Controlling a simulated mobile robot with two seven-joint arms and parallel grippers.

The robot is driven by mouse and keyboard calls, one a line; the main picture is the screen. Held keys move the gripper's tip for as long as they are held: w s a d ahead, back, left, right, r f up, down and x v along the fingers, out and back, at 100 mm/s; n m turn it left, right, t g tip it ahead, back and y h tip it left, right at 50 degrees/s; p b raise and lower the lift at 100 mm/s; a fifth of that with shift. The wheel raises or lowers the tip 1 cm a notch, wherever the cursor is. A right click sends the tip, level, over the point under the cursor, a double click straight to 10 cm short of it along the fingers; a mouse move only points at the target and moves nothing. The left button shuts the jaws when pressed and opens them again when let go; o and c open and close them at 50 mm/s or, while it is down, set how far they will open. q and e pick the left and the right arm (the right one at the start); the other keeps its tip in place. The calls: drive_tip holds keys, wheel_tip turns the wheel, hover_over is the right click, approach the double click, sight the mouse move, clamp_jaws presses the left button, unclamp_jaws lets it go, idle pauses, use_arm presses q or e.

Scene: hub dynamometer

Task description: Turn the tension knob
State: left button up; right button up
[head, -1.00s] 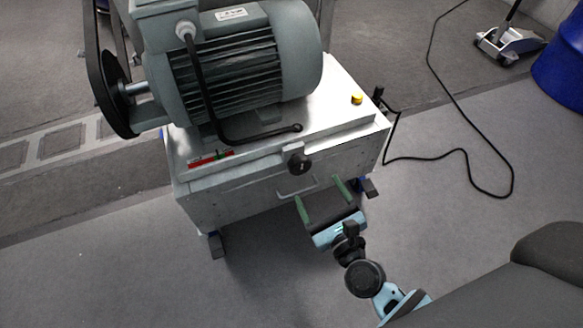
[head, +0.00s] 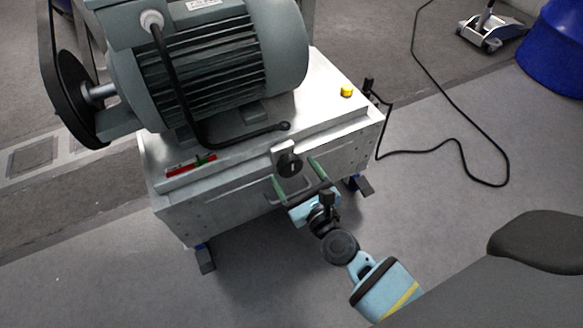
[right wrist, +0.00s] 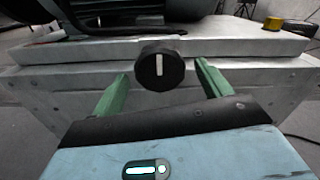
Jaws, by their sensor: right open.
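The tension knob (head: 289,165) is a round black knob on the front face of the grey metal cabinet (head: 345,150). In the right wrist view the knob (right wrist: 159,67) shows a white pointer line standing nearly upright. My right gripper (head: 297,176) is open in front of the cabinet, its green fingers on either side of the knob in the picture. In the right wrist view the right gripper (right wrist: 160,82) has its fingertips left and right of the knob, apart from it. I cannot tell whether the tips reach as far as the knob. My left gripper is not in view.
A large grey motor (head: 215,70) with a black belt wheel (head: 70,85) sits on the cabinet. A black cable (head: 460,145) lies on the floor at right, near a blue drum (head: 555,60).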

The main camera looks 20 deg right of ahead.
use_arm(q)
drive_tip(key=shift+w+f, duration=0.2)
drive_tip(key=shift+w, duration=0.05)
use_arm(e)
drive_tip(key=shift+w, duration=1.1)
drive_tip(key=c, duration=1)
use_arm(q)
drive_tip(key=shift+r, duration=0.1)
